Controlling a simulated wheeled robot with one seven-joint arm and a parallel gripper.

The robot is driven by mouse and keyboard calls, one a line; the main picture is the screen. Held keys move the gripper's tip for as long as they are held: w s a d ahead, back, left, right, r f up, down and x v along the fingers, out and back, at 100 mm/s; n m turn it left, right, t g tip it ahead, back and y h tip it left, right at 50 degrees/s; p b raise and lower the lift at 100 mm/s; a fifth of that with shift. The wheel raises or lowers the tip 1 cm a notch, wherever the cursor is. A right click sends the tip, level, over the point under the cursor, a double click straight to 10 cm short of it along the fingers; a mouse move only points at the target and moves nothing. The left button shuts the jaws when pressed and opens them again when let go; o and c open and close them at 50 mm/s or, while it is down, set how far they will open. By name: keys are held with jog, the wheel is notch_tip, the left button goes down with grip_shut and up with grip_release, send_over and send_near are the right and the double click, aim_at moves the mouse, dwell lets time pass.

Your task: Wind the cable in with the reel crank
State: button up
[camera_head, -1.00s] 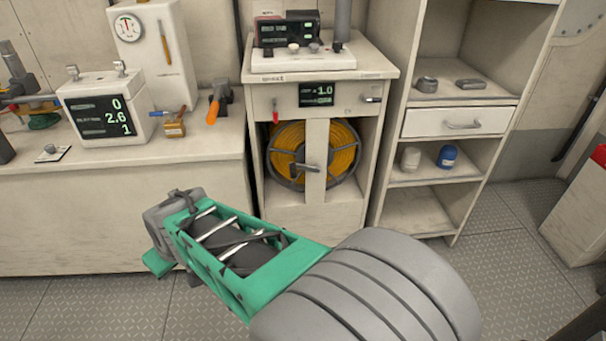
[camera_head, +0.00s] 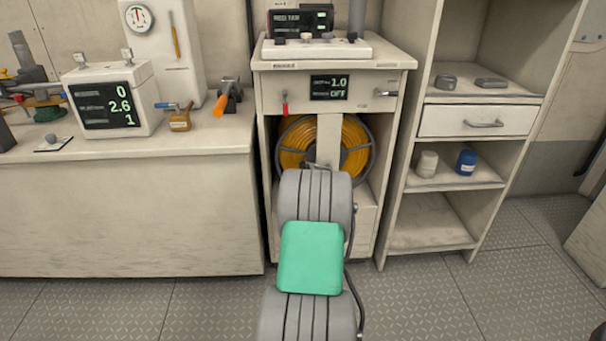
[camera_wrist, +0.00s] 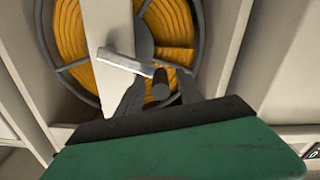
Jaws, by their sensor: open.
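The reel (camera_head: 357,150), wound with orange-yellow cable, sits in the open bay of the cabinet; it also shows in the wrist view (camera_wrist: 72,45). In the wrist view a grey crank arm (camera_wrist: 123,64) crosses the pale upright in front of the reel. The crank's dark round handle (camera_wrist: 160,90) points toward the camera. My gripper (camera_wrist: 159,84) is open, with one finger on each side of the handle. I cannot tell whether either finger touches it. In the head view my arm hides the gripper and most or all of the crank.
The cabinet has a display (camera_head: 329,88) reading 1.0 and OFF, a red lever (camera_head: 285,105) and a grey lever (camera_head: 386,93). A counter (camera_head: 120,155) stands at left, open shelves (camera_head: 445,178) at right. The floor (camera_head: 480,285) in front of the shelves is clear.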

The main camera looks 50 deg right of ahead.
jog(key=shift+w+d, duration=0.4)
jog(key=shift+d, duration=0.05)
grip_shut()
dwell(1.1)
